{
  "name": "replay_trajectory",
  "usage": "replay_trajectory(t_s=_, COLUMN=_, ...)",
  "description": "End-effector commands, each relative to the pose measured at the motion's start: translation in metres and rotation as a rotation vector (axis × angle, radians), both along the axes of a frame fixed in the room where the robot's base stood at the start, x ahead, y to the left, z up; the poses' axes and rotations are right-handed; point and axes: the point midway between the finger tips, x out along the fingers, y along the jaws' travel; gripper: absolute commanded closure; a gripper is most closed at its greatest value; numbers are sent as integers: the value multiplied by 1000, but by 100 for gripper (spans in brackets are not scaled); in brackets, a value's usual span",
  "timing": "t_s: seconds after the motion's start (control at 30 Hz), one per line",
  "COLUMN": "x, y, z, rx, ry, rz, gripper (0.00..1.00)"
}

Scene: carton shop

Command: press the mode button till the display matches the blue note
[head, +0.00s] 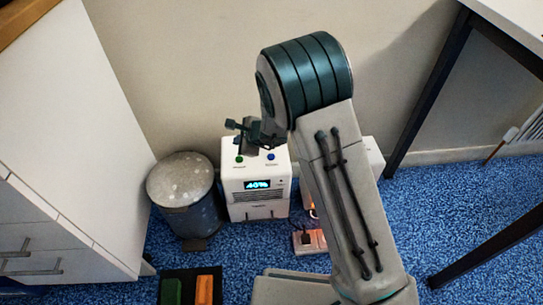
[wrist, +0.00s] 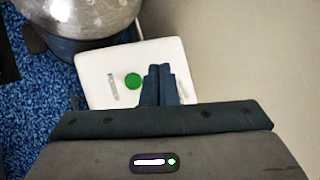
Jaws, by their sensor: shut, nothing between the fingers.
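A white box-shaped appliance (head: 240,208) stands on the floor by the wall. Its lit display (head: 257,184) appears to read 40%. On its top are a green button (head: 239,159) and a blue button (head: 271,157); their labels are too small to read. In the wrist view the green button (wrist: 133,81) lies just left of my gripper (wrist: 159,68), which is shut and empty over the white top. The blue button does not show there. Whether the fingertips touch the top I cannot tell. I see no blue note in either view.
A grey metal bin (head: 180,182) stands close at the appliance's left, beside a white cabinet (head: 65,130). A power strip (head: 309,241) lies at its right front. A dark tray (head: 190,274) with green and orange items is in front. Dark table legs stand at right.

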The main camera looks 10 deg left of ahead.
Motion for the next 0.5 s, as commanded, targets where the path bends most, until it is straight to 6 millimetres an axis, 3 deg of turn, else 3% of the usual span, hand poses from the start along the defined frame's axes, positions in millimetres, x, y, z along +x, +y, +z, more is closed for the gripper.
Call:
replay_trajectory(t_s=0.37, x=0, y=0, z=0, rx=0, ry=0, rz=0, gripper=100)
replay_trajectory(t_s=0.5, x=-2, y=-4, z=9, rx=-2, ry=-11, rz=25, gripper=100)
